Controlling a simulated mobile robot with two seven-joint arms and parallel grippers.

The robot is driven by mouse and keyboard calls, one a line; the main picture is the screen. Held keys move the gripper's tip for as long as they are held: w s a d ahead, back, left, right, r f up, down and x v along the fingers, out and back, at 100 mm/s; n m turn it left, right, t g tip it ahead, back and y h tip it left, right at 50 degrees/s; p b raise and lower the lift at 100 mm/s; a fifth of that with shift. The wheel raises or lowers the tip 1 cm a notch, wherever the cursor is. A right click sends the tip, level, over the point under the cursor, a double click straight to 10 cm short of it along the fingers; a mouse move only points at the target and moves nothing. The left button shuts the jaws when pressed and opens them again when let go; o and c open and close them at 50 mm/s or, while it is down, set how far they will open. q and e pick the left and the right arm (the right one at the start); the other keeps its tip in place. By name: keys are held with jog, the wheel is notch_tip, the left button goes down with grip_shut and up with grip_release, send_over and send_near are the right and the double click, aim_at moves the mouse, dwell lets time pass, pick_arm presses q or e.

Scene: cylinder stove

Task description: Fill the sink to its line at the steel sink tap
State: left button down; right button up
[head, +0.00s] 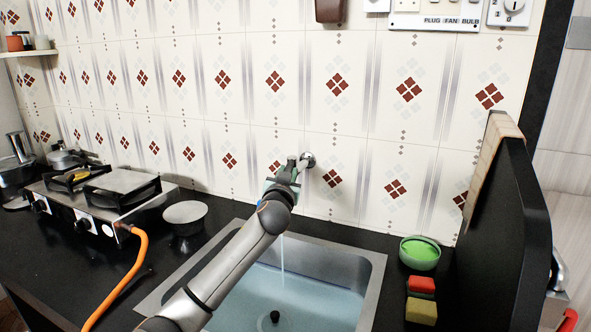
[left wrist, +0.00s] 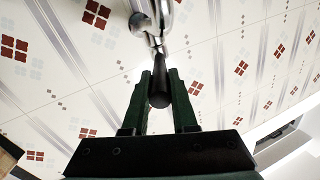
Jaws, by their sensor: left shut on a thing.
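The steel sink (head: 377,268) is set in the black counter and holds bluish water (head: 315,290). A thin stream (head: 282,258) falls into it from behind my left arm. The tap (head: 307,160) comes out of the tiled wall above the sink; my gripper and arm hide part of it. My left gripper (head: 284,178) is at the tap. In the left wrist view its fingers (left wrist: 160,92) are shut on the dark tap handle (left wrist: 158,85), below the shiny tap body (left wrist: 156,22). My right gripper is not in view.
A two-burner stove (head: 95,205) with an orange hose (head: 133,275) stands left, beside a round pan (head: 185,213). Right of the sink are a green bowl (head: 420,254), sponges (head: 421,298) and a tall black panel (head: 505,220).

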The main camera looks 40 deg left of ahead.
pick_arm(q)
jog(key=a+m+t+h+p, duration=0.1)
jog(key=h+p, duration=0.1)
jog(key=s+a+m+t+h+p, duration=0.1)
jog(key=a+m+h+p, duration=0.1)
jog(key=shift+s+h, duration=0.2)
jog(key=shift+h, duration=0.2)
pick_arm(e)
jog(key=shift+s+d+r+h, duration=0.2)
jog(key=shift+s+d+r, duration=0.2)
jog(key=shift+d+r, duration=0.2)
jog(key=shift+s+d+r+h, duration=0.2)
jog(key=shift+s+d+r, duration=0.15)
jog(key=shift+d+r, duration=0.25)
pick_arm(q)
jog(key=shift+d+m, duration=0.1)
jog(key=shift+m, duration=0.2)
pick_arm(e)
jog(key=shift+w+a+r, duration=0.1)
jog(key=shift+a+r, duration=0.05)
pick_arm(q)
jog(key=c, duration=0.7)
grip_release()
jog(key=v, duration=1.2)
jog(key=shift+s+f+b, duration=0.15)
jog(key=shift+s+b, duration=0.1)
jog(key=shift+b, duration=0.15)
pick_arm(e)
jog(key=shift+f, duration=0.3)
